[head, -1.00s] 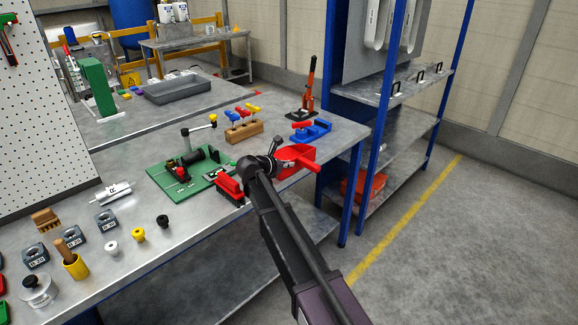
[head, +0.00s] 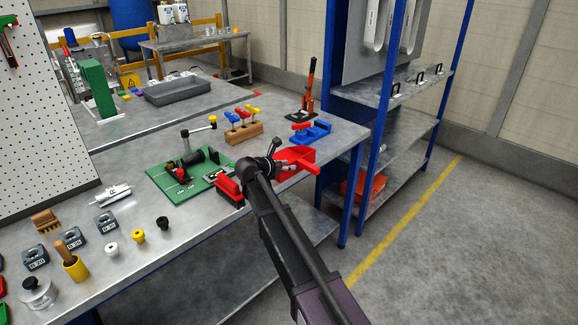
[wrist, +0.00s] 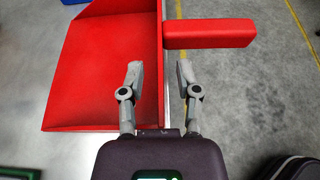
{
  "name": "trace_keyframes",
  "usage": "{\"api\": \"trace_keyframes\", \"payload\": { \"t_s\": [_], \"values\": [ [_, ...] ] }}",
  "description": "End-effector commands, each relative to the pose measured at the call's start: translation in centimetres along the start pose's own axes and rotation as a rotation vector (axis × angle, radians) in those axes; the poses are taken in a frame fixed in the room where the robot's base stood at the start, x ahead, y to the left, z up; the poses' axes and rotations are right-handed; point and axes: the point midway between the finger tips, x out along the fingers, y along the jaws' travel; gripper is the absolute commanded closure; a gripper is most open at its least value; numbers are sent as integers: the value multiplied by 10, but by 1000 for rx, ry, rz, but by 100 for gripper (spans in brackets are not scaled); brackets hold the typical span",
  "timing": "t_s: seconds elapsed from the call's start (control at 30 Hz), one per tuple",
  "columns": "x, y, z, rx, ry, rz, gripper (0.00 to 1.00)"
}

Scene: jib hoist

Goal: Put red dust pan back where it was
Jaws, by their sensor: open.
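The red dust pan (head: 296,158) lies near the front edge of the bench, its handle sticking out over the edge. In the wrist view the pan (wrist: 105,70) fills the left side, and its handle (wrist: 210,34) points right. My gripper (wrist: 160,72) is open and empty, its two fingertips below the handle in the picture and apart from it. The left finger overlaps the pan's right part in that view; I cannot tell the height gap. In the head view my wrist covers the pan's left part.
A red brush (head: 229,192) sits left of my wrist, beside the green board (head: 186,180) with a clamp fixture. A blue block with a red knob (head: 311,131) and a wooden block with coloured handles (head: 243,130) stand behind. A blue-framed shelf (head: 377,130) rises at right.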

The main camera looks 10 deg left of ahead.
Motion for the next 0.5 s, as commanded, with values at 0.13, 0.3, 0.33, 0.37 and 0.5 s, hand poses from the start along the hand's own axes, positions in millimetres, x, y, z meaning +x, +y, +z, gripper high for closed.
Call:
{"api": "trace_keyframes", "payload": {
  "t_s": [0.13, 0.3, 0.33, 0.37, 0.5],
  "values": [
    [-19, -1, 2, -1, 0, 1, 57],
    [-46, -1, 2, -1, 0, 2, 57],
    [-51, -1, 3, 0, 0, 2, 57],
    [-56, -1, 3, 0, 0, 2, 57],
    [-79, -1, 3, -1, 0, 2, 57]
  ]
}}
